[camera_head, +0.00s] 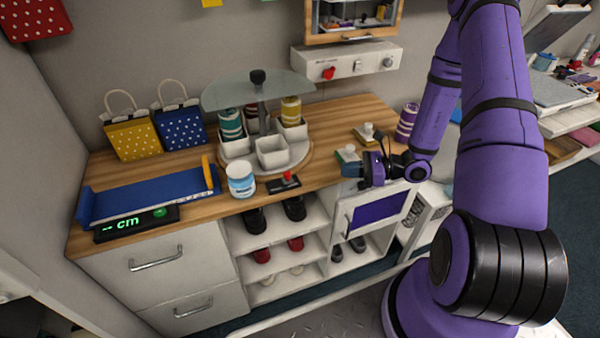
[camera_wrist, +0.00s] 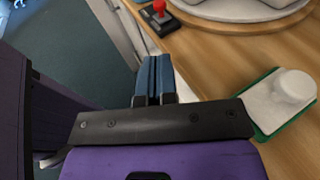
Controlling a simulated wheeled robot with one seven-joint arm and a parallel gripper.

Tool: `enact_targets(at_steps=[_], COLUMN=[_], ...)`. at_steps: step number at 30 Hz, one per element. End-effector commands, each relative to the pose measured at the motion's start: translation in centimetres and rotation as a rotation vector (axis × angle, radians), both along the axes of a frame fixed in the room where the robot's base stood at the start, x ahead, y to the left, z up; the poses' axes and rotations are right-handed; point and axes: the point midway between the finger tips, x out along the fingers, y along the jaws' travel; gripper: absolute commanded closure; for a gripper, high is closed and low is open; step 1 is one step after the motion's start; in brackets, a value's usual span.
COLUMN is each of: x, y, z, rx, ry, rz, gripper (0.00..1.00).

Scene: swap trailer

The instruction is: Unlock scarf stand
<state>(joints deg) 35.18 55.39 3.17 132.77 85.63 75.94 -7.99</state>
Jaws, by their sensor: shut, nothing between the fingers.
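The scarf stand (camera_head: 270,163) is a round turntable on the wooden counter. It has white square cups, some with striped rolled scarves, and a glass disc on a central post. Its pale base edge shows at the top of the wrist view (camera_wrist: 240,12). A small red lever (camera_head: 288,176) on a dark base sits at the counter's front edge, just before the stand. It also shows in the wrist view (camera_wrist: 160,10), ahead of the fingertips and apart from them. My gripper (camera_head: 350,170) is shut and empty at the counter's front edge, right of the lever; its blue fingers touch each other (camera_wrist: 153,75).
A white-knobbed block on a green base (camera_head: 347,154) stands close to my gripper, with another knobbed block (camera_head: 366,134) behind. A white jar (camera_head: 241,180) stands left of the lever. A cabinet door with a purple panel (camera_head: 376,209) is below my gripper.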

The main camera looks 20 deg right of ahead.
Motion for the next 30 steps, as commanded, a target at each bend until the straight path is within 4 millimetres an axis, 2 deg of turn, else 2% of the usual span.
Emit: enact_targets(at_steps=[4,8,21,30], x=[0.2,0.8,4.3,6.0], y=[0.4,1.6,8.6,11.8], z=[-0.1,-0.3,-1.8,-2.5], rx=[0.0,0.0,0.0,0.0], ry=[0.0,0.0,0.0,0.0], rz=[0.002,0.003,0.005,0.003], gripper=[1.0,1.0,1.0,1.0])
